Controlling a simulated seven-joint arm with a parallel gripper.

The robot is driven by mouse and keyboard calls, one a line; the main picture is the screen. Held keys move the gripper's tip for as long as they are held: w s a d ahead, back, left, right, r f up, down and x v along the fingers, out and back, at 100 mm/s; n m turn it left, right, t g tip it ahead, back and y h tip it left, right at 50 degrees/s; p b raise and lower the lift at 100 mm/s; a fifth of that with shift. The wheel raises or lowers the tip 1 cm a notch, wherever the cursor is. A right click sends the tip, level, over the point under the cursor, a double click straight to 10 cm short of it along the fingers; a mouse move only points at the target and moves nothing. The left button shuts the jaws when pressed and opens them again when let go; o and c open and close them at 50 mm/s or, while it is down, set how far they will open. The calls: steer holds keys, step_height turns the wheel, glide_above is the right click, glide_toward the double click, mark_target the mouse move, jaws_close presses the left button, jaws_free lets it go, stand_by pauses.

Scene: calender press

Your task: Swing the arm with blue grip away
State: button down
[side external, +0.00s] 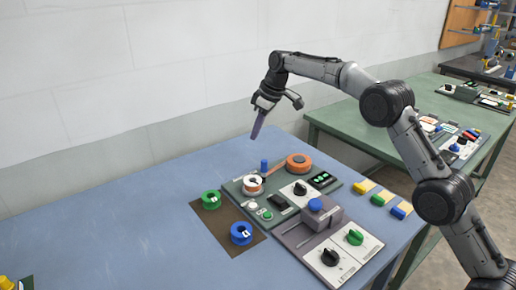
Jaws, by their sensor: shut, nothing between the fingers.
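A white and orange spool (253,183) is just in front of the grip. My gripper (257,135) points down above and slightly left of the blue grip, apart from it. Its purple fingers are together, with nothing between them. The exact join of the arm to the orange part is too small to tell.
A green ring (211,200) and a blue ring (241,233) lie on a brown mat (222,228). A grey block with a blue knob (315,205) and dial panels stand to the right. Yellow, green and blue blocks (381,197) lie near the right edge. The table's left side is mostly clear.

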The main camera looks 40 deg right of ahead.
mark_target(263, 160)
steer(key=x, duration=0.9)
steer(key=shift+a+f, duration=0.1)
steer(key=shift+f, duration=0.15)
steer(key=shift+s+d, duration=0.5)
steer(key=shift+s, duration=0.3)
steer(key=shift+s+d, duration=0.5)
steer(key=shift+s, duration=0.3)
steer(key=shift+s+d+n, duration=0.15)
steer(key=shift+s+n, duration=0.1)
steer(key=shift+n, duration=0.35)
steer(key=n, duration=0.1)
steer(key=n+y, duration=0.1)
steer(key=shift+s+d+n+g, duration=0.3)
steer(key=shift+s+d+g, duration=0.1)
steer(key=n, duration=0.1)
steer(key=s+d+n+g, duration=0.1)
steer(key=n, duration=0.1)
steer(key=shift+d+n+y, duration=0.15)
steer(key=shift+n+y, duration=0.15)
steer(key=shift+d, duration=0.2)
steer(key=shift+s+d, duration=0.1)
steer(key=shift+d, duration=0.1)
